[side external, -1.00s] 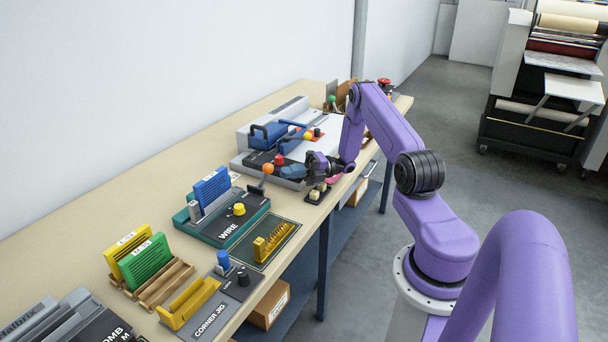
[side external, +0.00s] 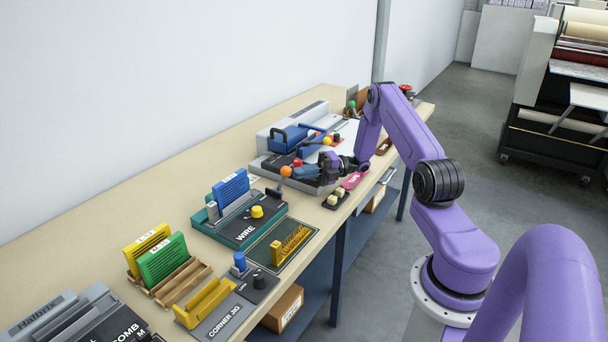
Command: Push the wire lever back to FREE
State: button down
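The wire station (side external: 226,232) is a dark teal-edged block marked WIRE, with a yellow knob (side external: 257,212) on top. Its lever is a dark stem (side external: 277,190) at the far right end, topped by an orange ball (side external: 286,171). The stem leans slightly to the right. The fingertips are beside or against the ball; contact cannot be made out. Whether the fingers are open or shut is too small to tell. Any FREE marking is not readable.
Behind my gripper stands a grey machine (side external: 262,166) with blue handles and a red knob. A slotted yellow jig (side external: 290,245) lies in front of the wire station. A rack of yellow and green panels (side external: 163,258) and a corner jig (side external: 221,312) are to the left.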

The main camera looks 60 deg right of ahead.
jog(key=w+r+m+g+h, duration=0.1)
jog(key=w+r+m+h, duration=0.1)
jog(key=w, duration=0.7)
jog(key=shift+r+m+g, duration=0.4)
jog(key=shift+r+m, duration=0.05)
jog(key=shift+m, duration=0.45)
jog(key=shift+w+a, duration=0.15)
jog(key=shift+w, duration=0.05)
jog(key=s+d+r, duration=0.5)
jog(key=s+d, duration=0.3)
jog(key=d, duration=0.1)
jog(key=shift+d+r, duration=0.25)
jog(key=shift+r, duration=0.1)
